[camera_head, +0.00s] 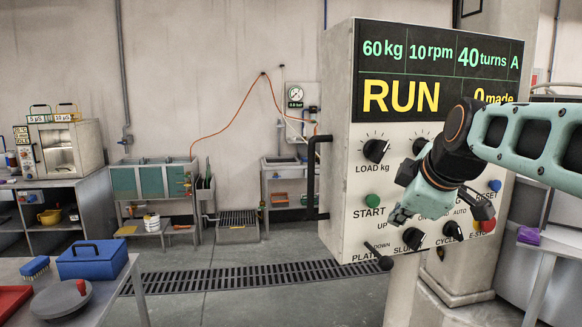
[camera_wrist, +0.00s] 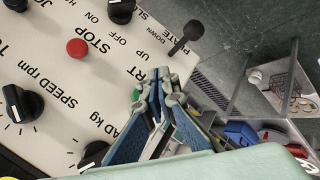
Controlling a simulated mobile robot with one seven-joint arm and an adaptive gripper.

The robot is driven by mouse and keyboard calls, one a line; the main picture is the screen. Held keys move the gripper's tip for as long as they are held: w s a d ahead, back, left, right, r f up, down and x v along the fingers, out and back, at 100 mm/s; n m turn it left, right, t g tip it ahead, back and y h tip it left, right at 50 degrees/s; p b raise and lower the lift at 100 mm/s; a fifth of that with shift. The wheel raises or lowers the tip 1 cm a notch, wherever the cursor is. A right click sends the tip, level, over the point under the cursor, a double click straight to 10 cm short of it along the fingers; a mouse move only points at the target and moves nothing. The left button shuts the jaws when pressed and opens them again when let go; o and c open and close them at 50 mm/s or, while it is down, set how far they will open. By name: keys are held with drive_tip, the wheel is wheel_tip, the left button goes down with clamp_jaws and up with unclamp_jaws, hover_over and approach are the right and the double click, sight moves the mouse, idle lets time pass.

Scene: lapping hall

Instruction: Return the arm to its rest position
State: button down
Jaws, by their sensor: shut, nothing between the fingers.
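My arm reaches in from the right edge of the head view, across the front of a pale control cabinet (camera_head: 345,190). My gripper (camera_head: 398,217) is shut and empty, pointing down and left before the panel's lower part. It hides part of the panel. In the wrist view the fingertips (camera_wrist: 167,72) are together, with the panel (camera_wrist: 60,90) behind them and the green START button (camera_wrist: 136,94) partly showing beside a finger. The cabinet's display (camera_head: 436,72) reads RUN, 60 kg, 10 rpm, 40 turns and 0 made.
A black platen lever (camera_head: 385,263) sticks out below the gripper. A metal table (camera_head: 135,290) at the left front carries a blue box (camera_head: 92,260), a brush (camera_head: 35,266) and a grey disc (camera_head: 60,302). Sinks (camera_head: 150,182) stand along the wall. The floor between is open, with a drain grate (camera_head: 240,276).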

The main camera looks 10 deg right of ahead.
drive_tip(key=s+a+f+m+g+p, duration=0.1)
drive_tip(key=s+a+f+m+p, duration=0.2)
drive_tip(key=s+a, duration=0.4)
drive_tip(key=s+a+f+m+g+p, duration=0.2)
drive_tip(key=s+a+f+m+p, duration=0.2)
drive_tip(key=s, duration=0.9)
drive_tip(key=shift+a+f+m+y+p, duration=0.15)
drive_tip(key=shift+a+m+y+p, duration=0.15)
drive_tip(key=shift+a+m+p, duration=1.3)
drive_tip(key=shift+a+m+b, duration=0.3)
drive_tip(key=shift+m+b, duration=0.15)
drive_tip(key=shift+m, duration=0.15)
idle(3.8)
